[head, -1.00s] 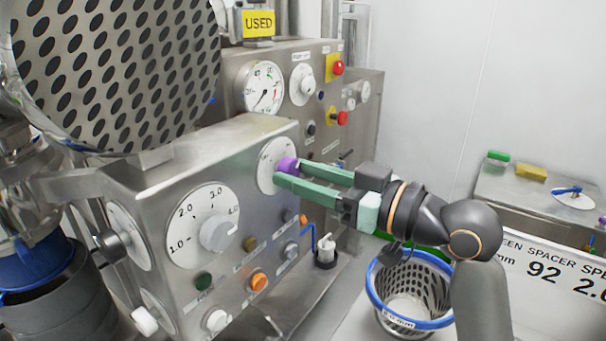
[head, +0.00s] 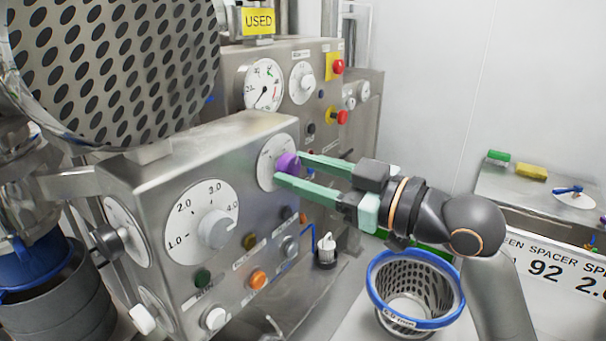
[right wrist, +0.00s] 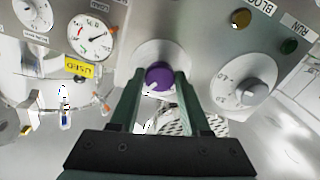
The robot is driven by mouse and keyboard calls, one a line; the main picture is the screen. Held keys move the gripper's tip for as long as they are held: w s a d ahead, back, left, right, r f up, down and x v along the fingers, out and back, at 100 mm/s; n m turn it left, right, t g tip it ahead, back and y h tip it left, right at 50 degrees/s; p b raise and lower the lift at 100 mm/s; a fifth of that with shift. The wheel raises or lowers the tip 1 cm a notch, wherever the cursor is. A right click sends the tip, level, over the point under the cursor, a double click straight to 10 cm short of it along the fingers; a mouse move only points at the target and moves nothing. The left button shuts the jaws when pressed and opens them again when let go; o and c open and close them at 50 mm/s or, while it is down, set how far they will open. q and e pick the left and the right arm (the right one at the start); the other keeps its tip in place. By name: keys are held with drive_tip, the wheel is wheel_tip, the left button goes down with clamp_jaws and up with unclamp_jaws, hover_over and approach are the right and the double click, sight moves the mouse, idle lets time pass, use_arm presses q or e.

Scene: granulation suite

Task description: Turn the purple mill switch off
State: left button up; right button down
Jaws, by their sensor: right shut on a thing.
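The purple mill switch (head: 286,163) is a round knob on a white dial plate (head: 270,172), at the upper right of the steel control panel. In the right wrist view the purple knob (right wrist: 159,76) sits between my fingertips, with a white pointer mark toward its lower left. My right gripper (head: 288,168) has its green fingers closed on the knob, one on each side. In the right wrist view the fingers (right wrist: 159,84) reach to the knob's sides. The marks on its dial are too small to read. My left gripper is not in view.
A larger grey dial knob (head: 217,229) sits left of the switch, with green (head: 202,279) and orange (head: 258,280) buttons below. A red emergency button (head: 341,118) is on the panel behind. A blue-rimmed perforated basket (head: 378,304) stands below my right arm.

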drive_tip(key=n, duration=0.3)
drive_tip(key=shift+d+n, duration=0.1)
drive_tip(key=shift+n, duration=0.3)
drive_tip(key=n, duration=0.3)
drive_tip(key=shift+w+n, duration=0.1)
drive_tip(key=shift+n, duration=0.2)
drive_tip(key=n+p, duration=0.1)
drive_tip(key=n, duration=0.2)
drive_tip(key=shift+r+n, duration=0.15)
drive_tip(key=shift+n, duration=0.15)
drive_tip(key=shift+n+p, duration=0.9)
drive_tip(key=shift+n, duration=1)
drive_tip(key=shift+c, duration=1.8)
unclamp_jaws()
